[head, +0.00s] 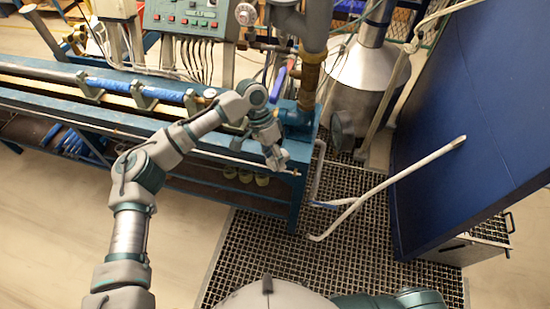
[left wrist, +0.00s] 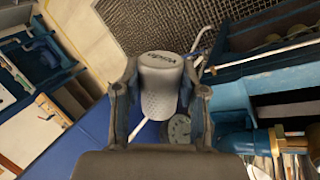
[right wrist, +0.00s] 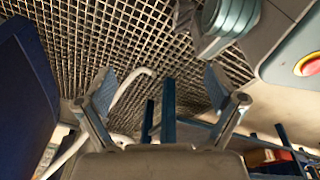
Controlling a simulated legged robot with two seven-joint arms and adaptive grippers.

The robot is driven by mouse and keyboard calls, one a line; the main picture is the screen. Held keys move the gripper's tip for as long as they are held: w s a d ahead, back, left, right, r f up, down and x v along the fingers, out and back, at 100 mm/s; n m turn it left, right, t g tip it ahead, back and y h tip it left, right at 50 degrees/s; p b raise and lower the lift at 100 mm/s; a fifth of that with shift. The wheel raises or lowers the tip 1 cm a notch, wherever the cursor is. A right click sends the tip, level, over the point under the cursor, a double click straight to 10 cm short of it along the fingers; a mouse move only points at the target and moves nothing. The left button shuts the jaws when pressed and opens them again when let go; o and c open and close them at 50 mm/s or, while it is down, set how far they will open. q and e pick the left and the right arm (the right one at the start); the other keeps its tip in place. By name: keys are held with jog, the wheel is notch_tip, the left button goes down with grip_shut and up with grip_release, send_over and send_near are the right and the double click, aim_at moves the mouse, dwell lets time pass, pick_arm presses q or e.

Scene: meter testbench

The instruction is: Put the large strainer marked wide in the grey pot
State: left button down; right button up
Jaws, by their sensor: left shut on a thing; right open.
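My left gripper (head: 276,160) hangs over the front edge of the blue bench, near its right end. In the left wrist view, its two fingers stand either side of a light grey cylinder, the large strainer (left wrist: 160,78), which has a dark word on its upper part that looks like "Wide" upside down and small holes lower down. The gripper is shut on it. I cannot make out the strainer in the head view. My right gripper (right wrist: 160,85) is open and empty above the floor grating. I cannot identify the grey pot with certainty in any view.
A silver conical vessel (head: 366,75) stands behind the floor grating (head: 350,240). A white bent bar (head: 390,185) crosses above it. A large blue panel (head: 480,110) blocks the right.

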jog(key=s+a+f+g, duration=0.1)
jog(key=s+a, duration=0.1)
jog(key=s, duration=0.6)
jog(key=shift+s+a, duration=0.15)
jog(key=shift+a, duration=0.25)
